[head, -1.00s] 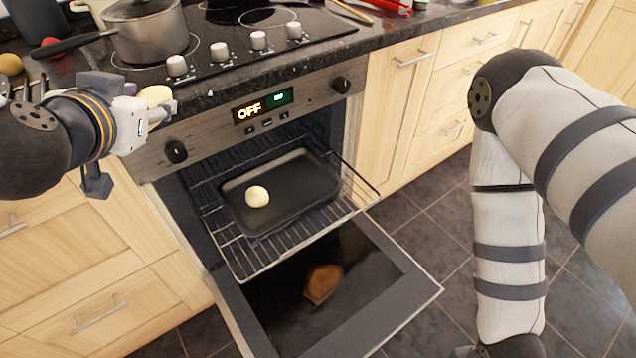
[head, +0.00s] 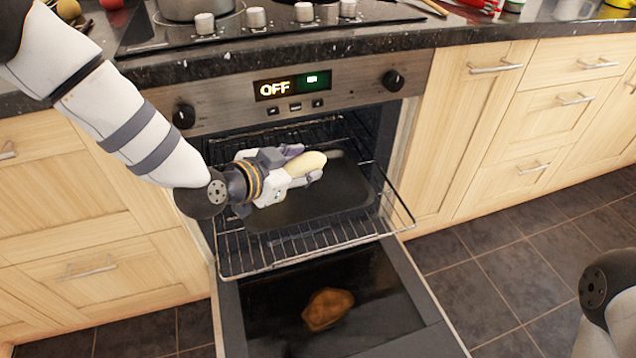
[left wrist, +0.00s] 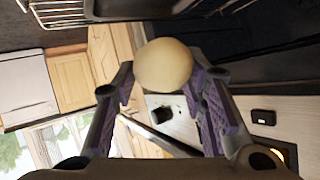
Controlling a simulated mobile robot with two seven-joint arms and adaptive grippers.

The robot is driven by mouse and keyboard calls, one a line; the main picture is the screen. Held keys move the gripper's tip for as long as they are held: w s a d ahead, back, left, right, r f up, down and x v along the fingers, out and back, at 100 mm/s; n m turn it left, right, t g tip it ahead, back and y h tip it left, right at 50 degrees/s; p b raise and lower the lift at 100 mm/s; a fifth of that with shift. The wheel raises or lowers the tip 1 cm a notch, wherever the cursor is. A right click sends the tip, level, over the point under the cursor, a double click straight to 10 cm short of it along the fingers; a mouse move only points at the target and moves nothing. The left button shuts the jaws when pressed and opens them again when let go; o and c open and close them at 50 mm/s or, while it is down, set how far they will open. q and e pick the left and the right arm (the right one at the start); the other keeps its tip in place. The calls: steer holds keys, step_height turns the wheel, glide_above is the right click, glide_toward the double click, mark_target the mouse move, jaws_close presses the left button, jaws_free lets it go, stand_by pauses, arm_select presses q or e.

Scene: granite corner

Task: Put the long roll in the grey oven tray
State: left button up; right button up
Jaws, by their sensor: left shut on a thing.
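The long roll (head: 308,162) is pale and elongated. My left gripper (head: 303,165) is shut on it and holds it above the grey oven tray (head: 340,195). In the left wrist view the roll (left wrist: 163,64) shows as a pale rounded end between the purple-padded fingers (left wrist: 165,100). The tray is dark and shallow and lies on the pulled-out oven rack; my gripper and forearm hide its left part. I cannot tell how high the roll is above the tray. My right gripper is out of view.
The oven door (head: 350,315) hangs open below the wire rack (head: 235,262), with a brown patch (head: 328,308) on its glass. A pot (head: 195,8) stands on the hob above. Wooden cabinets flank the oven.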

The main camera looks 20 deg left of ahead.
arm_select(q)
steer(key=a+b+x, duration=0.1)
steer(key=x, duration=0.6)
steer(key=b, duration=0.2)
glide_above(326, 185)
steer(key=f, duration=0.5)
steer(key=shift+s+f, duration=0.1)
steer(key=shift+s, duration=0.1)
steer(key=shift+w+f+b, duration=0.1)
steer(key=shift+f+b, duration=0.35)
steer(key=shift+f, duration=1.15)
steer(key=o, duration=1.2)
steer(key=shift+c, duration=0.2)
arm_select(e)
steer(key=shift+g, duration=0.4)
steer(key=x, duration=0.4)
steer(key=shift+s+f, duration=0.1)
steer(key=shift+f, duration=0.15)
arm_select(q)
steer(key=shift+r, duration=0.25)
steer(key=p+v, duration=0.3)
steer(key=v, duration=0.9)
steer(key=shift+f, duration=0.1)
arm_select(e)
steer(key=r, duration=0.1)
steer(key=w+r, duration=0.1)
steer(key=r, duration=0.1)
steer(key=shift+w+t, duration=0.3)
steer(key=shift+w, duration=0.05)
